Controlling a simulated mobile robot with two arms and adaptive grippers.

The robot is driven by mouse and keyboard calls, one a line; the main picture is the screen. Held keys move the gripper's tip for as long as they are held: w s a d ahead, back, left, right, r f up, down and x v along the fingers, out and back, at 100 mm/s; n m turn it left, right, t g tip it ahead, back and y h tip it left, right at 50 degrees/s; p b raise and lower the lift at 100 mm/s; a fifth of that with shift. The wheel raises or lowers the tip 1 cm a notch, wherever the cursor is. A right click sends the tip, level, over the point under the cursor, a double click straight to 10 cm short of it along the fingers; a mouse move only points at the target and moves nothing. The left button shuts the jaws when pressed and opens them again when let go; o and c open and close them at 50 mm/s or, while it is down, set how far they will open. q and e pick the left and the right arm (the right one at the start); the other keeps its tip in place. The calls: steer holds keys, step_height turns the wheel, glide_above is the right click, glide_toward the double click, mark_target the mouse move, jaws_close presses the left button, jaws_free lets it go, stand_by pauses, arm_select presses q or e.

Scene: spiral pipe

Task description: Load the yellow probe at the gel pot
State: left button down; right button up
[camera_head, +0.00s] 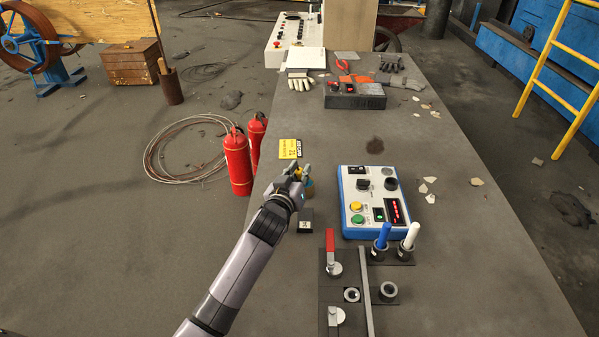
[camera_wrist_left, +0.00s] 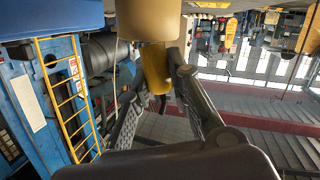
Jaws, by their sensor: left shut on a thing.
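My left gripper (camera_head: 300,174) is over the left edge of the table, past the dark labelled block. In the left wrist view its fingers are closed around a yellow cylinder (camera_wrist_left: 155,68), which looks like the yellow probe. A wider tan round piece (camera_wrist_left: 148,20) meets the cylinder's end in that view. My right gripper is out of view.
A blue probe (camera_head: 383,234) and a white probe (camera_head: 410,234) stand in holders right of the red-lever fixture (camera_head: 331,245). An empty ring holder (camera_head: 389,290) is nearer. The blue-white control box (camera_head: 374,200) stands right of my gripper. Red extinguishers (camera_head: 237,160) stand left of the table.

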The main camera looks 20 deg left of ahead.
mark_target(299, 170)
arm_select(q)
steer(key=shift+f, duration=0.1)
step_height(299, 170, up, 7)
steer(key=p, duration=0.7)
stand_by(0.6)
